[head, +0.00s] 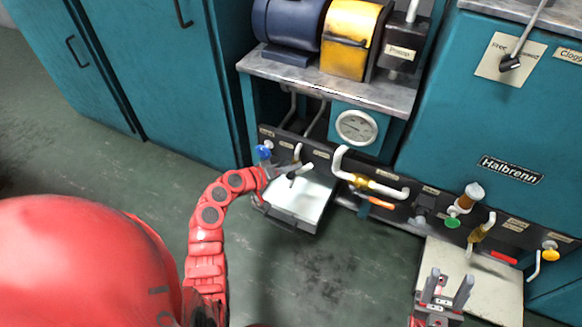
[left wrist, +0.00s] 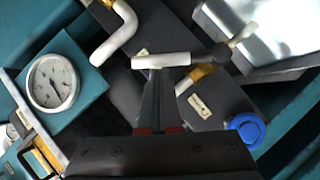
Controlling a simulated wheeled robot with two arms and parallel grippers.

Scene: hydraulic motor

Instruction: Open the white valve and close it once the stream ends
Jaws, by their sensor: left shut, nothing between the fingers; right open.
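The white valve handle (left wrist: 160,61) is a short white bar on a dark stem, low on the dark panel. In the head view it (head: 300,170) is small and partly covered by my left gripper. My left gripper (head: 283,172) is shut and empty at the handle. In the left wrist view its fingertips (left wrist: 160,75) sit right at the bar; I cannot tell whether they touch it. A grey tray (head: 290,217) lies under the valve. I cannot make out a stream. My right gripper (head: 446,288) is open and empty at the lower right.
A blue knob (head: 264,152) is close left of my left gripper. A curved white pipe (head: 341,160), a gauge (head: 356,127), a green knob (head: 452,222) and a yellow knob (head: 550,254) are to the right. A pale tray (head: 500,290) lies by my right gripper.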

